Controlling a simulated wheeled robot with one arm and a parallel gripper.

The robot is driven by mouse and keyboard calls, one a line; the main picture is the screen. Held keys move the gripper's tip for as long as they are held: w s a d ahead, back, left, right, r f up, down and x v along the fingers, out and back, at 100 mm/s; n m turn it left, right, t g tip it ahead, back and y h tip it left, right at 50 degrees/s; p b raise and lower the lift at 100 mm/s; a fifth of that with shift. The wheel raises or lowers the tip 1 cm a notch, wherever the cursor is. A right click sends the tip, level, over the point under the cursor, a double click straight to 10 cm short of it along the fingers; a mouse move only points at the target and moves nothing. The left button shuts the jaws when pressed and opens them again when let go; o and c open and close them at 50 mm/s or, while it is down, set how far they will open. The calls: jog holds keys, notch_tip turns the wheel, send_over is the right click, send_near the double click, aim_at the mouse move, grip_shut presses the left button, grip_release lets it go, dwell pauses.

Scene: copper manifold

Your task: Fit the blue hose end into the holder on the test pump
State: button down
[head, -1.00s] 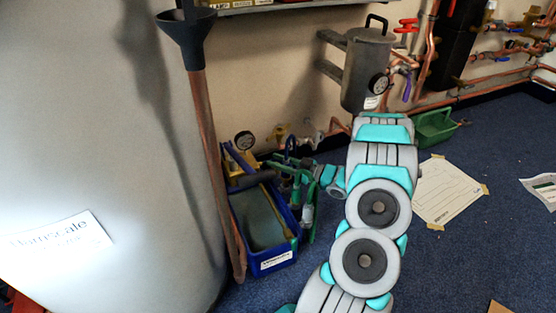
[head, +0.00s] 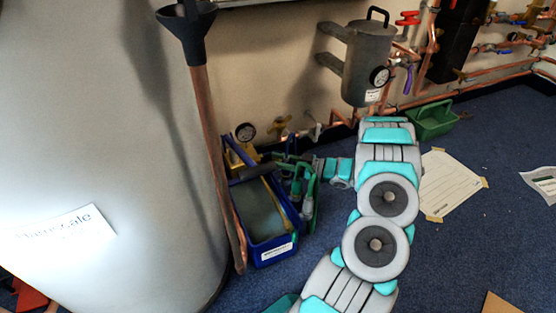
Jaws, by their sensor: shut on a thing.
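The test pump (head: 264,213) is a blue open-topped tank on the floor beside the white cylinder, with a white label on its front. A pressure gauge (head: 245,132) and yellow parts stand at its back. My gripper (head: 300,171) reaches in from the right at the tank's back right corner, beside green and grey fittings. It is shut on the blue hose end, which is small and mostly hidden among the dark parts there. The holder cannot be told apart from these fittings, nor can I tell whether the hose end touches it.
A large white cylinder (head: 100,160) fills the left. A copper pipe with a black funnel (head: 187,25) leans close to the pump's left side. A grey vessel (head: 367,62) and copper pipes are on the wall. A green tray (head: 434,121) and papers (head: 452,184) lie right on blue carpet.

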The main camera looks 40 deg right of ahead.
jog(key=shift+f+b, duration=0.35)
jog(key=shift+f, duration=0.35)
dwell(0.8)
jog(key=shift+c, duration=2.2)
grip_release()
jog(key=v, duration=0.8)
jog(key=shift+p, duration=0.4)
jog(key=shift+w, duration=0.1)
